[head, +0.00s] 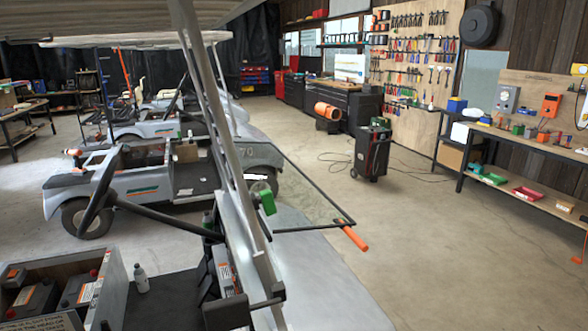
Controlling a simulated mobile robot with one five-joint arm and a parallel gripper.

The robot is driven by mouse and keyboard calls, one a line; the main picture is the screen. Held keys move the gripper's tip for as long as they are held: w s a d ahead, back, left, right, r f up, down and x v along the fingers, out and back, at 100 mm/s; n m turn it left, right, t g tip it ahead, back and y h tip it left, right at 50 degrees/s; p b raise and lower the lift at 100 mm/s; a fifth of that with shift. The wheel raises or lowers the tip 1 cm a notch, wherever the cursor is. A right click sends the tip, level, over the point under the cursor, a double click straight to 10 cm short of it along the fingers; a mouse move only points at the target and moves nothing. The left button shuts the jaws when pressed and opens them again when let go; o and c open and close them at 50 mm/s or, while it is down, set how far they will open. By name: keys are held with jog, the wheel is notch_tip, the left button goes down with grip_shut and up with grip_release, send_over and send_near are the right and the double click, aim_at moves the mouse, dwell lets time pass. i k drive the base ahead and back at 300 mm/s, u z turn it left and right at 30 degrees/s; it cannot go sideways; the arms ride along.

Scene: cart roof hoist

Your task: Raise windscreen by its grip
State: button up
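The windscreen (312,203) is a clear panel with a thin dark frame. It lies folded forward, roughly level, over the pale bonnet (318,268) of the nearest cart. Its orange grip (352,237) sticks out at the frame's near right corner, over the bonnet's right side. A green block (267,202) sits by the front roof posts (232,150), near the windscreen's left side. I cannot tell what it is fixed to. My gripper is not in view, and nothing is seen touching the grip.
The steering wheel (97,200) and its column stand left of the posts. A roof (90,18) hangs overhead. A black wheeled unit (371,152) stands beyond the bonnet, a workbench (525,155) at right. The concrete floor (440,260) right of the cart is clear.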

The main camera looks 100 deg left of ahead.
aim_at(342, 223)
jog(key=z, duration=0.65)
jog(key=k, duration=0.1)
jog(key=u, duration=4.05)
jog(key=i, duration=0.45)
jog(key=u, duration=0.05)
jog(key=k, duration=0.55)
jog(key=z, duration=0.2)
jog(key=i, duration=0.6)
jog(key=u, duration=0.2)
jog(key=k, duration=0.55)
jog(key=z, duration=0.3)
jog(key=i, duration=0.2)
jog(key=u, duration=0.2)
